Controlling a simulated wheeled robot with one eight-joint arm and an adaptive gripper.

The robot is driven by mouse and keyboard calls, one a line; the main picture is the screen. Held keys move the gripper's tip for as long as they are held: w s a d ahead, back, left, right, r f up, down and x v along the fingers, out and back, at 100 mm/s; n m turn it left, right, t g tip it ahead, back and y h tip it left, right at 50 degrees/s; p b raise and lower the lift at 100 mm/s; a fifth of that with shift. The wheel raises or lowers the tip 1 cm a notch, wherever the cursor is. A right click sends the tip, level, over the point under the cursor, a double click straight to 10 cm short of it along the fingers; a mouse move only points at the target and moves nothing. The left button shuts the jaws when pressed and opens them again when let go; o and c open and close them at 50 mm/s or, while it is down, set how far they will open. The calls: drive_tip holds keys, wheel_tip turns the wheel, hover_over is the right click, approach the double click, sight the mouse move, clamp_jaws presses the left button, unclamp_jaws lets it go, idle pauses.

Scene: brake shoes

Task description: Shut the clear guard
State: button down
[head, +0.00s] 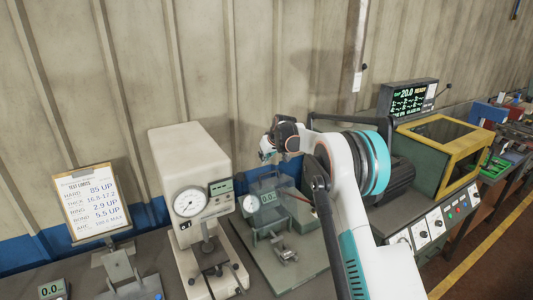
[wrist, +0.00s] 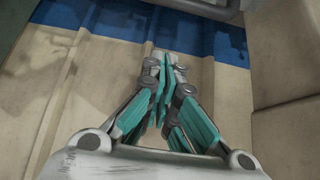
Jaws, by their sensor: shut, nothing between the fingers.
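A see-through panel, which looks like the clear guard (head: 264,187), stands on the middle bench machine with a green base (head: 306,262). A small display reading 0.0 shows behind or through it. Its exact edges and tilt are hard to tell. My gripper (head: 266,155) is above this machine near the wall, partly hidden by my wrist and arm. In the wrist view my gripper (wrist: 163,68) has its teal fingers together with nothing between them. The wall and its blue band fill most of that view, and I cannot make out the guard there.
A cream press with a dial (head: 190,203) stands left of the middle machine. A yellow-framed box with a dark window (head: 440,134) and a display screen (head: 408,96) stand to the right. A clipboard (head: 92,204) is at far left. The corrugated wall is close behind.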

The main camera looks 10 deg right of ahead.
drive_tip(key=s+f, duration=0.1)
drive_tip(key=s+d+f, duration=0.1)
drive_tip(key=shift+s+f, duration=0.1)
drive_tip(key=shift+s, duration=0.3)
drive_tip(key=shift+s, duration=0.1)
